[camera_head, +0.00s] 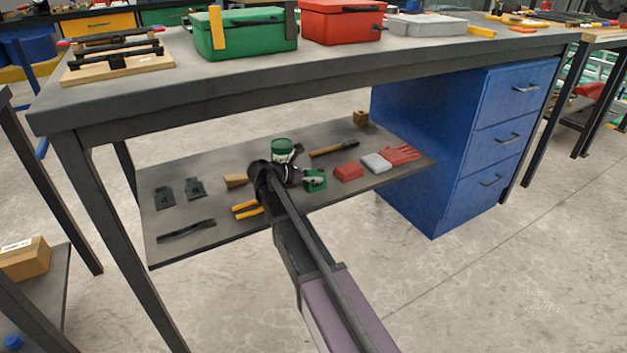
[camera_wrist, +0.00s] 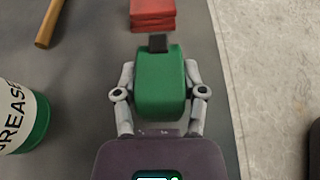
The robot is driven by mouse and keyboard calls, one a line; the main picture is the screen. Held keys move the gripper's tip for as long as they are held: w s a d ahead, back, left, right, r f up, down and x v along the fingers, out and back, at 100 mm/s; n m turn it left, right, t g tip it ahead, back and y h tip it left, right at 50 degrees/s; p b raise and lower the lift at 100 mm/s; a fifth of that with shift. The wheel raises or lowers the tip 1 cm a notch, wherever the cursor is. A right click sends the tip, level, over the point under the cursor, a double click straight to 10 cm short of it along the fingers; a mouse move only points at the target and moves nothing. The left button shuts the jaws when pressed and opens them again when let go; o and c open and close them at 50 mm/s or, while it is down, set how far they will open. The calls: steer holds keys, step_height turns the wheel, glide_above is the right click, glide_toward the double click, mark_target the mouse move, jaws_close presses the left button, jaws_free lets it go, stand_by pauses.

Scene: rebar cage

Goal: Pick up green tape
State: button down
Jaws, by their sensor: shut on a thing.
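The green tape (camera_wrist: 160,88) is a green block-like roll with a dark strip at its far end. In the wrist view it sits between the two grey fingers of my gripper (camera_wrist: 160,95), which is shut on it. In the head view the green tape (camera_head: 315,180) shows just right of my gripper (camera_head: 302,178), over the lower shelf (camera_head: 215,205) of the workbench. I cannot tell whether the tape still touches the shelf. My arm hides part of the shelf.
A hammer (camera_head: 335,148), red boxes (camera_head: 348,172), a red glove (camera_head: 400,154) and yellow-handled pliers (camera_head: 247,209) lie on the shelf. The benchtop (camera_head: 330,72) overhangs it. A blue drawer cabinet (camera_head: 465,140) stands right.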

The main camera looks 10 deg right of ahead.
mark_target(313, 172)
steer(key=shift+r, duration=0.2)
step_height(313, 172, up, 3)
steer(key=p, duration=0.3)
steer(key=s+a+r+p, duration=0.1)
steer(key=s+a+p, duration=0.1)
steer(key=s, duration=1.3)
steer(key=shift+v, duration=0.8)
steer(key=shift+s, duration=0.2)
